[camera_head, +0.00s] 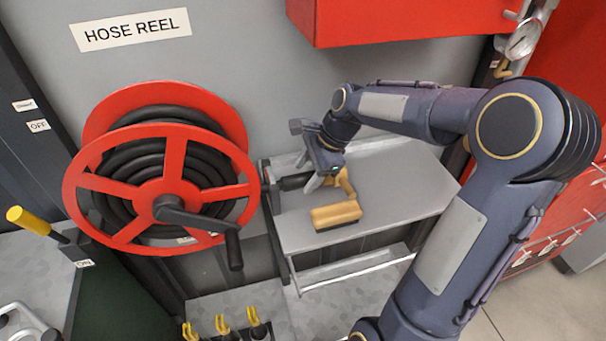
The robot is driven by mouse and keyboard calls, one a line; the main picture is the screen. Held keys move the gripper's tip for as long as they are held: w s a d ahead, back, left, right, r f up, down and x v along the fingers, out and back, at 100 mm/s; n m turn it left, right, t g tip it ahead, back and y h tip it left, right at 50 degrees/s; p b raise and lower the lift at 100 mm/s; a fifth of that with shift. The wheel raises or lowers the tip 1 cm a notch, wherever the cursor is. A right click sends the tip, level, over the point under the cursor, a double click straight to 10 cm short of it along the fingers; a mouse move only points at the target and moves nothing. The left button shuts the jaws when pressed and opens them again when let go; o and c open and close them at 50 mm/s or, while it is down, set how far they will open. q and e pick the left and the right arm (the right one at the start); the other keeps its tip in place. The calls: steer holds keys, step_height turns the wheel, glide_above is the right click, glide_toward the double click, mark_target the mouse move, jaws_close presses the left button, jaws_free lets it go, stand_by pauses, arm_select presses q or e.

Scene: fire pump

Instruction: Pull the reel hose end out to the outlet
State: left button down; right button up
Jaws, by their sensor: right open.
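The red hose reel (160,168) stands at the left with black hose (120,165) wound on it and a dark crank handle in front. A short dark cylinder (293,182), which looks like the hose end, sticks out beside the reel over the grey shelf (400,190). My right gripper (309,172) is open, with its pale fingers close to that cylinder; I cannot tell whether they touch it. I cannot make out the outlet for certain. My left gripper is not in view.
A red box (400,18) hangs above the shelf. A pressure gauge (523,40) is at the upper right. A yellow-handled lever (30,222) is at the left, and several yellow clips (222,325) stand below. The shelf's right part is clear.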

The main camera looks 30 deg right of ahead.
steer(key=shift+x, duration=0.8)
jaws_close()
